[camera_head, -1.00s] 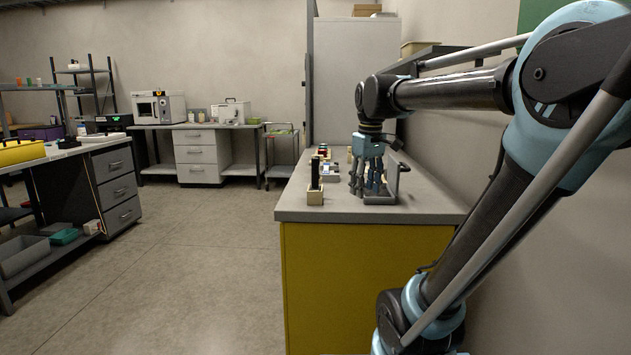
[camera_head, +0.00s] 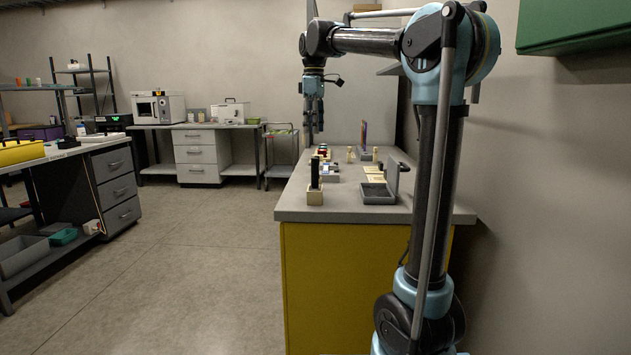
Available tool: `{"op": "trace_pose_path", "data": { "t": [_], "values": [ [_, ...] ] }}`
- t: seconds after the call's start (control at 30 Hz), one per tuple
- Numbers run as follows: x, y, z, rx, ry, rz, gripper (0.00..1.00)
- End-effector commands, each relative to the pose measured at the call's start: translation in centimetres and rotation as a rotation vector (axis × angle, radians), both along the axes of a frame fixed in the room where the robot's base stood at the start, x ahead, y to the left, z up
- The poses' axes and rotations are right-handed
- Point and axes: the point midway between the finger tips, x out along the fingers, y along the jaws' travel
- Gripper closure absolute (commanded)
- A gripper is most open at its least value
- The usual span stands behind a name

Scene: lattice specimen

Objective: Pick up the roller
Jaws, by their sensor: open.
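My gripper (camera_head: 314,122) hangs with its fingers pointing down above the far left part of the yellow-fronted bench (camera_head: 430,212). It is open, and I see nothing held in it. I cannot say for sure which thing is the roller. A black upright piece (camera_head: 315,172) stands in a pale block (camera_head: 315,195) at the bench's near left.
A wall closes off the right side. A green box (camera_head: 577,30) juts out at the upper right. The floor to the left is clear.

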Motion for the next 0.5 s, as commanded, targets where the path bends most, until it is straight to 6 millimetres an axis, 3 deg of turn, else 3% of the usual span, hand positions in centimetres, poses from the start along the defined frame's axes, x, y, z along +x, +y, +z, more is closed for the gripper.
{"op": "trace_pose_path", "data": {
  "t": [0.5],
  "values": [
    [-0.1,-0.1,-9.0,0.000,0.000,-0.002,0.55]
  ]
}}
